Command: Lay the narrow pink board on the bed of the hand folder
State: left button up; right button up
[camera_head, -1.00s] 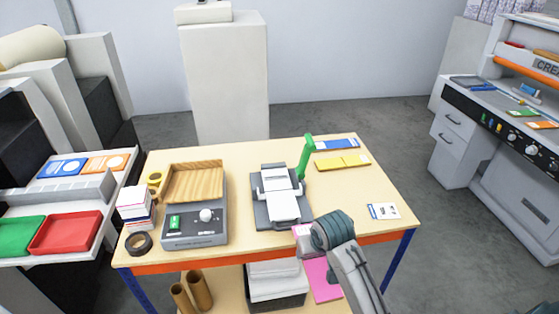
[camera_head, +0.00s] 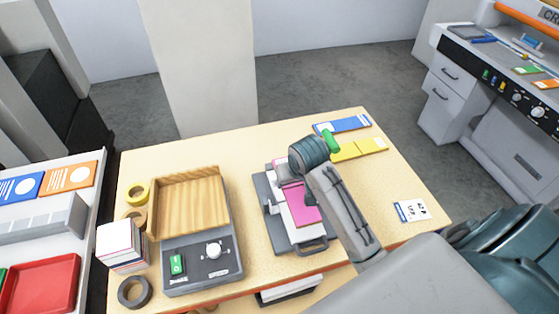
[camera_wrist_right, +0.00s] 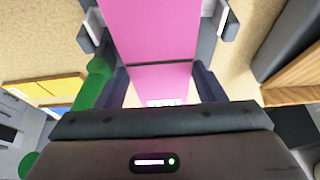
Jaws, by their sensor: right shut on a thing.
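The narrow pink board (camera_head: 304,206) is over the white bed of the hand folder (camera_head: 308,236). Whether it touches the bed or is a little above it, I cannot tell. My right gripper (camera_head: 290,176) is shut on the board's far end, and the gripper partly hides that end and the folder behind it. In the right wrist view the pink board (camera_wrist_right: 150,30) runs away from between my fingers (camera_wrist_right: 160,88), with a dark crease across it. Grey folder parts (camera_wrist_right: 229,20) stand on both sides of it. My left gripper is not in view.
The folder's green handle (camera_head: 332,141) stands beside my right wrist. Blue and yellow cards (camera_head: 358,150) lie behind it. A grey machine with a wooden tray (camera_head: 190,202) is left of the folder. A white card (camera_head: 410,211) lies right. The table between is clear.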

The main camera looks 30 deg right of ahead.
aim_at(297, 190)
jog(key=shift+s+f, duration=0.75)
jog(key=shift+f, duration=0.2)
jog(key=shift+x, duration=0.85)
jog(key=shift+f, duration=0.25)
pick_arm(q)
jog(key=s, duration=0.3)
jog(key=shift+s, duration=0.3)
pick_arm(e)
jog(key=shift+s+f, duration=0.1)
jog(key=shift+f, duration=0.15)
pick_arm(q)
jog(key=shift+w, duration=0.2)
pick_arm(e)
jog(key=shift+s+a+f, duration=0.1)
jog(key=shift+f, duration=0.05)
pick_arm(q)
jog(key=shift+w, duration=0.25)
